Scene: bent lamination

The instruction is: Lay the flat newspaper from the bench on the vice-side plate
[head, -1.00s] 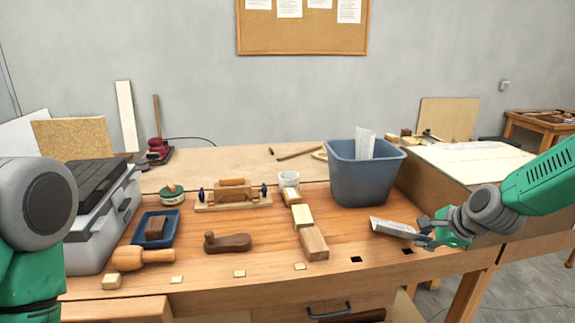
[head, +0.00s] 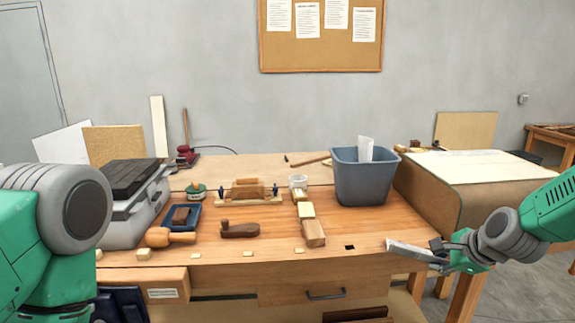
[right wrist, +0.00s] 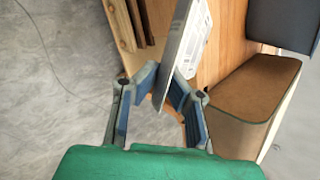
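A flat grey-white newspaper (head: 412,250) is held at its right end by my right gripper (head: 447,257), at the front right edge of the bench. In the right wrist view the newspaper (right wrist: 186,50) stands on edge between the two blue-padded fingers (right wrist: 165,98), which are shut on it. It looks thin, with print on one face. My left arm shows at the left edge, but its gripper is out of view. I cannot make out the vice-side plate for certain; a dark blue metal part (head: 120,305) shows under the bench's left front corner, partly hidden by my left arm.
A grey-blue bin (head: 362,182) with paper sticking out stands at the back right of the bench (head: 290,230). Wooden blocks (head: 314,234), a plane (head: 240,231), a mallet (head: 170,237) and a grey case (head: 130,220) stand on the bench. A brown-sided box (head: 432,195) is on the right.

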